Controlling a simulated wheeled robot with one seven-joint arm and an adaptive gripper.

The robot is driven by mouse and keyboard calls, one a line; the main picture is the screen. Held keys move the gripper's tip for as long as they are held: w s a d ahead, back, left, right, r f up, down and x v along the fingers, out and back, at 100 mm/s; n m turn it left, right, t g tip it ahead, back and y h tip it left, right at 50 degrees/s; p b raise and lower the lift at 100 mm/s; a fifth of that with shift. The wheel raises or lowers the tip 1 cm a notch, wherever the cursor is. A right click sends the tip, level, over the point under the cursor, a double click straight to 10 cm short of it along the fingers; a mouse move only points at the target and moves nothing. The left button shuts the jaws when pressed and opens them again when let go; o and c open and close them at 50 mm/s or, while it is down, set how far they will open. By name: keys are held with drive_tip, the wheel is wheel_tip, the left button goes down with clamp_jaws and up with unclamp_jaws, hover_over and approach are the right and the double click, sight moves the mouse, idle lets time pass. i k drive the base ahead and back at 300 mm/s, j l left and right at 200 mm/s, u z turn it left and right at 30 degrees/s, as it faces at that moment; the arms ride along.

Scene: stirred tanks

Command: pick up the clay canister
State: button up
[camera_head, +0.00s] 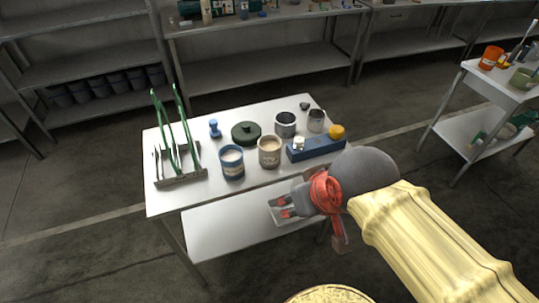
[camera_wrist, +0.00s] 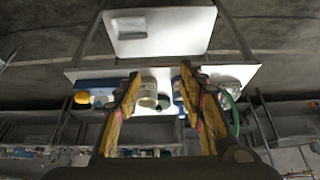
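The clay canister (camera_head: 270,151) is a beige, open-topped can with a pale fill and a dark mark on its side. It stands upright near the front edge of the white table (camera_head: 190,198), right of a blue canister (camera_head: 231,163). In the wrist view, which looks upside down, the clay canister (camera_wrist: 149,93) shows between my fingers, closer to the left one, with the blue canister (camera_wrist: 179,88) partly hidden by the right one.
A dark green lidded pot (camera_head: 246,132), a grey cup (camera_head: 286,124) and a blue block (camera_head: 315,148) with a yellow knob stand close by. A lower shelf (camera_head: 225,235) lies below. Shelving lines the back.

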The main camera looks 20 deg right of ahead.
sight(270, 146)
drive_tip(key=z, duration=0.4)
drive_tip(key=j+z, duration=0.2)
drive_tip(key=z, duration=0.25)
drive_tip(key=k+j+z, duration=0.1)
drive_tip(key=z, duration=0.35)
drive_tip(key=k+j+z, duration=0.15)
drive_tip(key=z, duration=0.35)
drive_tip(key=k+z, duration=0.1)
drive_tip(key=z, duration=0.35)
drive_tip(key=k+j, duration=0.6)
drive_tip(key=i+j, duration=0.1)
drive_tip(key=j, duration=0.2)
